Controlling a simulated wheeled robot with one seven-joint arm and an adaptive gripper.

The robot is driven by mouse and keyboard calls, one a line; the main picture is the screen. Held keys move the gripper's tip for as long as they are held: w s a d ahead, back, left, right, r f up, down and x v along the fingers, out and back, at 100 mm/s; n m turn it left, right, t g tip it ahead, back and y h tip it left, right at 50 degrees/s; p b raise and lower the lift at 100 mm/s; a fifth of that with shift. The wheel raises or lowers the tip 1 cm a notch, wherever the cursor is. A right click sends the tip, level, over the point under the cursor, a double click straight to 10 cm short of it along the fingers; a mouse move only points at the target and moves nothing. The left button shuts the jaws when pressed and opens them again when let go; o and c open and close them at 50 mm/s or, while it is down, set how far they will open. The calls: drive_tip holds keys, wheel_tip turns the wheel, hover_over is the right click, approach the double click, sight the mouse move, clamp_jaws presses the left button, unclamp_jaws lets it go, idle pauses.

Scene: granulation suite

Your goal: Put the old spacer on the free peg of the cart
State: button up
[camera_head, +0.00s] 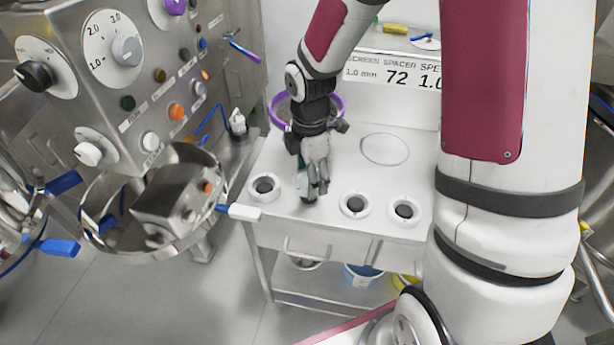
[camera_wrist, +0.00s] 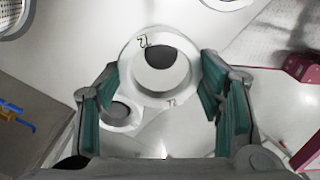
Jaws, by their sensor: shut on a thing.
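My gripper (camera_head: 312,190) points down over the front row of the white cart (camera_head: 280,222). In the wrist view its green-padded fingers (camera_wrist: 160,98) are shut on a white ring spacer (camera_wrist: 130,72) marked 72. A dark round shape shows off-centre through the spacer's hole. In the head view the held spacer is not clear behind the fingers. White rings around dark centres sit on the cart at the left (camera_head: 254,188), right of my gripper (camera_head: 343,208) and at the far right (camera_head: 414,216). A dark stub (camera_head: 308,201) shows just under my fingertips; whether it touches the spacer I cannot tell.
A purple-rimmed round part (camera_head: 275,112) stands behind my gripper. A sign (camera_head: 395,75) reading 72 stands at the cart's back. A steel control panel with knobs (camera_head: 125,50) and a round steel vessel (camera_head: 90,215) are at the left.

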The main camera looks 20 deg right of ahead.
drive_tip(key=shift+s+f+b, duration=0.1)
drive_tip(key=shift+f+b, duration=1.4)
drive_tip(key=shift+f, duration=0.7)
drive_tip(key=o, duration=1.3)
drive_tip(key=shift+r, duration=6)
